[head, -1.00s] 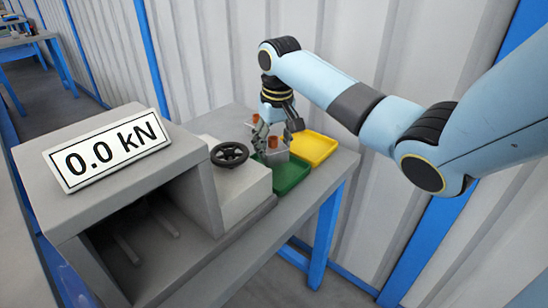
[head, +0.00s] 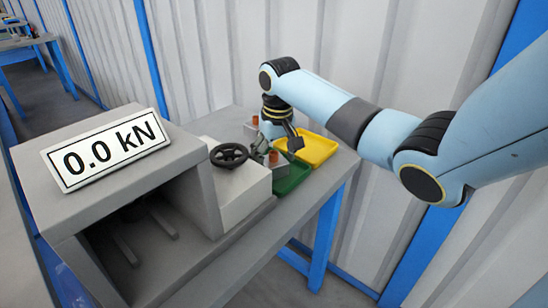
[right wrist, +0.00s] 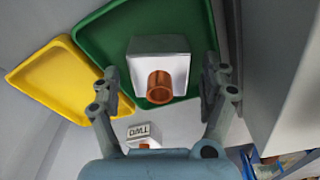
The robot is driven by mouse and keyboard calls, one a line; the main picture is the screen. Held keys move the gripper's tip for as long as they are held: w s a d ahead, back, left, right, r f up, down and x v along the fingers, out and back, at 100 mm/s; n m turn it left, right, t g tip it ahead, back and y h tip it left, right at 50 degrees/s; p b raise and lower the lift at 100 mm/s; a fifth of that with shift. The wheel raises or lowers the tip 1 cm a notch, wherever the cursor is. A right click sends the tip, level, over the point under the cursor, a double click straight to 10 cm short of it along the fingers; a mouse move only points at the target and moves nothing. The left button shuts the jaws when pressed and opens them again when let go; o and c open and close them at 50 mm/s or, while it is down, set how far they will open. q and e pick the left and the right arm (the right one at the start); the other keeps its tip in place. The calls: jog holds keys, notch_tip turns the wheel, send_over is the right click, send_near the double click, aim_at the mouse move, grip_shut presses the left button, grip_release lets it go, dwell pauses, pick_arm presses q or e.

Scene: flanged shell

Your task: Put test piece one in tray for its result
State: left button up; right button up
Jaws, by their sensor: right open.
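A pale block with a copper tube (right wrist: 160,85) sits in the green tray (right wrist: 92,40) in the right wrist view; its label is not visible. In the head view its copper tube (head: 273,158) shows over the green tray (head: 292,180). My right gripper (right wrist: 163,72) is open, with its fingers apart on either side of this block. In the head view the right gripper (head: 276,146) hides part of the block. A second block, labelled TWO (right wrist: 143,131), stands outside the tray. The yellow tray (right wrist: 50,85) looks empty. My left gripper is out of view.
The testing machine (head: 110,190) fills the left of the bench, with a 0.0 kN display (head: 105,150) and a black handwheel (head: 229,154) close to the green tray. The yellow tray (head: 318,148) lies beside the green one. A corrugated wall (head: 210,60) stands behind.

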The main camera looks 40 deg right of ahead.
aim_at(277, 164)
notch_tip(277, 164, up, 12)
jog(key=s+p, duration=0.1)
jog(key=p, duration=0.1)
jog(key=shift+s+a, duration=0.15)
jog(key=shift+a, duration=0.05)
dwell(0.6)
